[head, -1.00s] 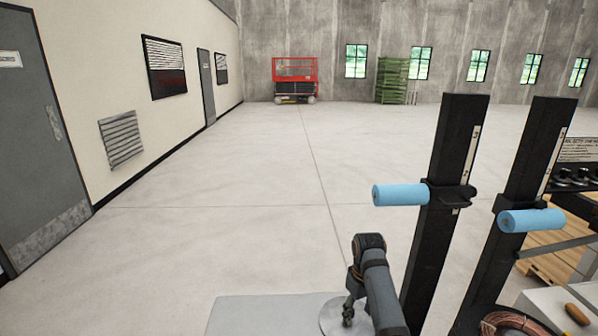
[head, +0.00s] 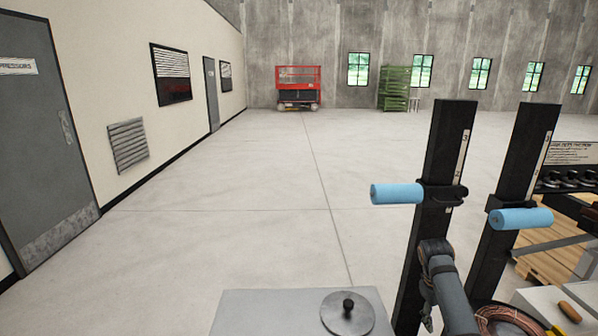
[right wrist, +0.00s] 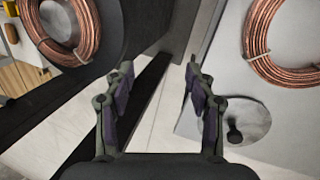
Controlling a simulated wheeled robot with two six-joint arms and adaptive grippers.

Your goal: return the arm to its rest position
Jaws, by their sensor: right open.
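My right gripper (head: 427,312) hangs in front of the nearer black post in the head view, to the right of the grey table. In the right wrist view its two fingers (right wrist: 158,72) are spread apart with nothing between them. One copper tube coil (right wrist: 268,42) lies on a grey surface near a round disc with a black knob (right wrist: 235,133). Another copper coil (right wrist: 62,28) shows at the upper left of that view. A copper coil (head: 512,322) is partly visible at the head view's bottom right. My left gripper is not in view.
Two black posts (head: 440,150) (head: 530,150) with blue-padded handles (head: 397,193) (head: 520,218) stand at the right. The grey table (head: 245,312) carries the knobbed disc (head: 333,316). A wooden pallet (head: 545,265) is behind the posts. The floor ahead and left is clear.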

